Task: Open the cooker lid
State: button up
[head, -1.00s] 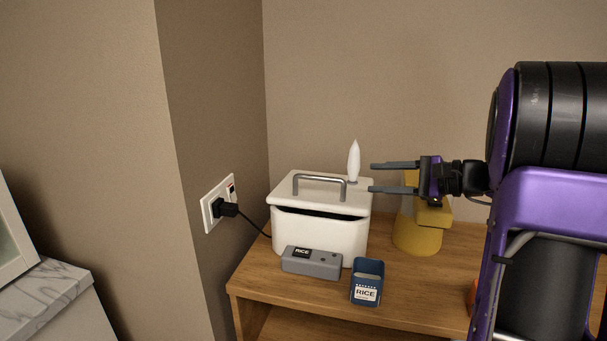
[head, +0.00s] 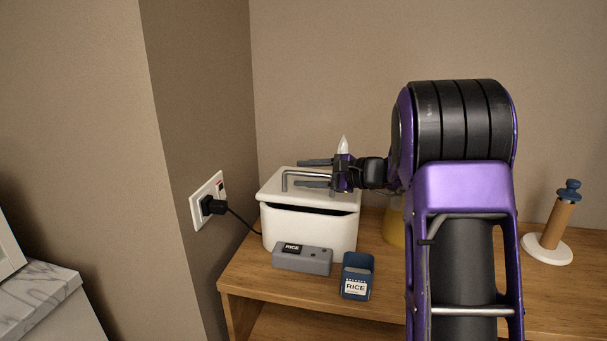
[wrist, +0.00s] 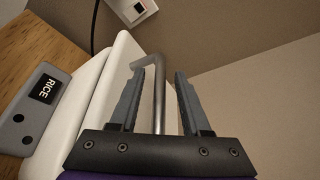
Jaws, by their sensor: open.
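The white cooker (head: 310,232) stands on the wooden cabinet top against the wall. Its white lid (head: 272,190) is on top, with a dark gap showing under the front edge. A grey bar handle (head: 286,182) rises from the lid. My gripper (head: 314,173) is open over the lid, its two fingers pointing left along the handle. In the wrist view, the handle (wrist: 158,100) runs between the open fingers (wrist: 155,95), with no clear contact. My gripper hides the handle's right end in the head view.
A grey RICE-labelled block (head: 302,259) and a blue RICE cup (head: 357,277) stand in front of the cooker. A yellow object (head: 394,228) is partly behind my arm. A wall socket (head: 208,201) with a plugged cord is at left. A brown-handled stand (head: 552,228) is at right.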

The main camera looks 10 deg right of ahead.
jog(key=shift+w+a+f, duration=0.1)
jog(key=shift+w+a, duration=0.15)
jog(key=shift+a, duration=0.1)
jog(key=shift+c, duration=0.3)
grip_shut()
dwell(1.0)
